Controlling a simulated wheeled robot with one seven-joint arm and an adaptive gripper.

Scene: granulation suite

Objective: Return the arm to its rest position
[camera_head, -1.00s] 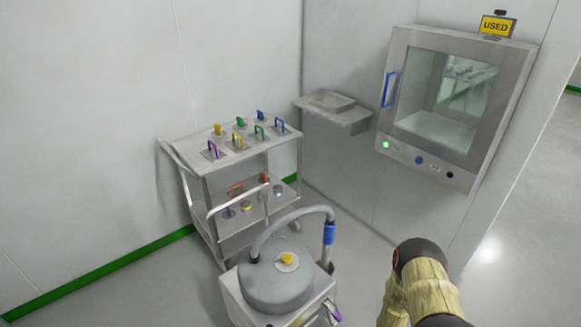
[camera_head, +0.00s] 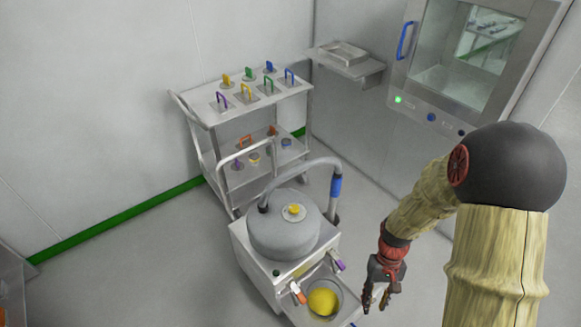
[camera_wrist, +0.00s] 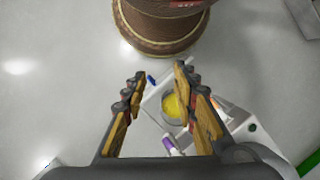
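My gripper (camera_head: 379,295) hangs at the end of my bent arm, just right of the grey machine (camera_head: 283,230) on the floor. In the wrist view my gripper (camera_wrist: 156,92) has its two fingers well apart with nothing between them. Beyond the fingers lies a bowl (camera_wrist: 166,115) holding something yellow (camera_wrist: 177,107). In the head view the yellow contents (camera_head: 323,301) sit in the bowl at the machine's front. The gripper is to the right of the bowl and looks clear of it.
A steel trolley (camera_head: 206,114) with several coloured-handled items stands behind the machine. A wall shelf (camera_head: 366,68) and a glass-fronted wall cabinet (camera_head: 470,60) are at the back right. Purple (camera_head: 339,266) and orange (camera_head: 299,294) handles stick out near the bowl. The floor left of the machine is clear.

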